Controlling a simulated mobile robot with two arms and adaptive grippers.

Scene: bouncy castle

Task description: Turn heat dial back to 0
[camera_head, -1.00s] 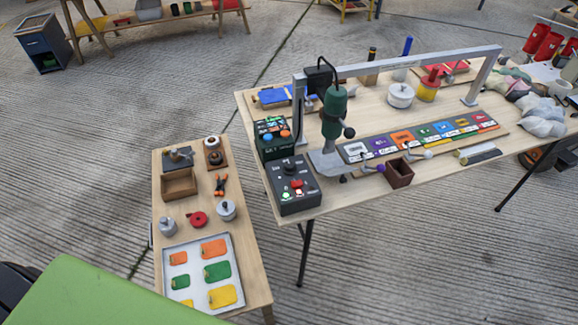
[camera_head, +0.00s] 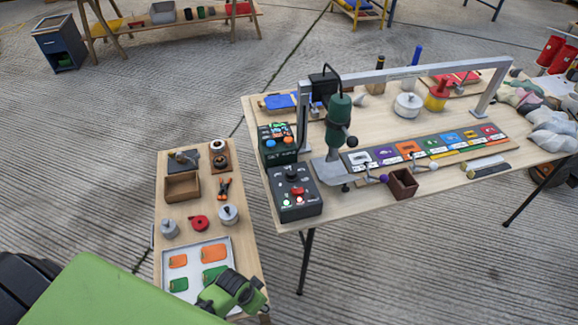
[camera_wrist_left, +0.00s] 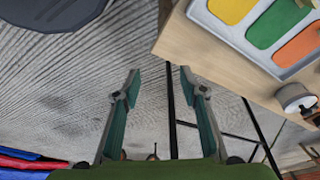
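A black control box (camera_head: 294,205) stands at the near left corner of the large wooden table. It carries a black dial (camera_head: 291,176) on top, a red knob or button (camera_head: 298,192) below it and small lit lamps. The dial's pointer and printed numbers are too small to read. My left gripper (camera_wrist_left: 160,75) is open and empty in the left wrist view, above the floor beside a small table's edge, apart from the box. A green and black part of my arm (camera_head: 232,292) covers the near end of the small table. My right gripper is not in view.
A second box (camera_head: 277,143) with blue and orange knobs stands behind the control box. The small table holds a tag tray (camera_head: 168,262).

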